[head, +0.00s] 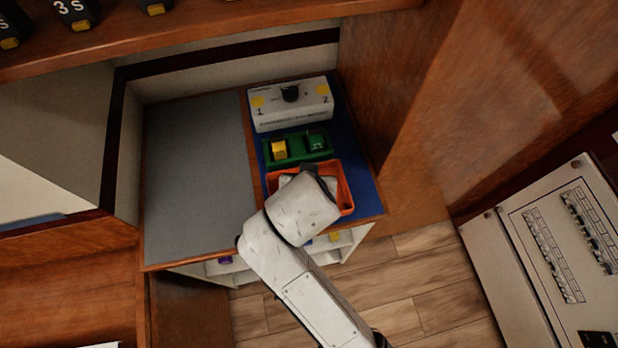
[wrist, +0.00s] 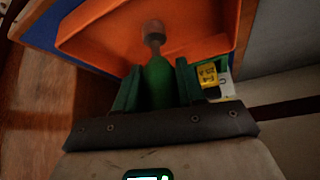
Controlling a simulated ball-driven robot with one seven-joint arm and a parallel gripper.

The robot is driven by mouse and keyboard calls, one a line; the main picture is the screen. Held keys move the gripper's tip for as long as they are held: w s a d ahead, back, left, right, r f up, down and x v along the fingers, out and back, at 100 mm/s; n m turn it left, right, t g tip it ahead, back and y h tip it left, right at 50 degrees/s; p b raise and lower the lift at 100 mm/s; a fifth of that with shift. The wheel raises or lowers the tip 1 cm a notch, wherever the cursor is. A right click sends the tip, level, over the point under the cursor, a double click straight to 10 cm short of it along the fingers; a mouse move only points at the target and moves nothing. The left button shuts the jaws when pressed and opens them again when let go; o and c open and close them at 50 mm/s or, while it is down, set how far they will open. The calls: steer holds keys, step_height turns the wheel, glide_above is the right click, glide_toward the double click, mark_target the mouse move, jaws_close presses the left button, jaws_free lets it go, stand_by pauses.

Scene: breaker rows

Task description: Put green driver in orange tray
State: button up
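The green driver (wrist: 158,82) shows in the wrist view, with a green handle and a greyish round head pointing away from my gripper. Its handle sits between the two dark green fingers of my gripper (wrist: 159,82), which look closed about it. The orange tray (wrist: 215,20) lies beyond the driver's head; whether the head touches it I cannot tell. In the head view the orange tray (head: 347,197) is on the blue mat near the counter's front, and my white wrist covers much of it. The fingers and driver are hidden there.
A green tray (head: 299,160) with a yellow block (head: 279,149) and a green block (head: 316,140) stands behind the orange tray. Behind it is a white box (head: 292,116) with a black knob. The grey counter (head: 195,180) to the left is clear. A wooden wall (head: 380,90) rises on the right.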

steer(key=o, duration=0.4)
steer(key=shift+o, duration=0.2)
steer(key=shift+s+r, duration=0.25)
steer(key=shift+r, duration=0.3)
steer(key=v, duration=1.1)
steer(key=s+d+f+g+h, duration=0.1)
steer(key=d+f, duration=0.4)
steer(key=d, duration=0.3)
steer(key=d+f+g, duration=0.2)
steer(key=d+f, duration=0.2)
steer(key=d, duration=0.4)
steer(key=s+d+f+g, duration=0.2)
steer(key=s+d+f, duration=0.6)
steer(key=s+d, duration=0.4)
steer(key=shift+s+d+f+m+g+y, duration=0.2)
steer(key=shift+s+d+m+g+y, duration=0.1)
steer(key=shift+s+d+y, duration=0.15)
steer(key=shift+a, duration=0.1)
steer(key=shift+c, duration=0.2)
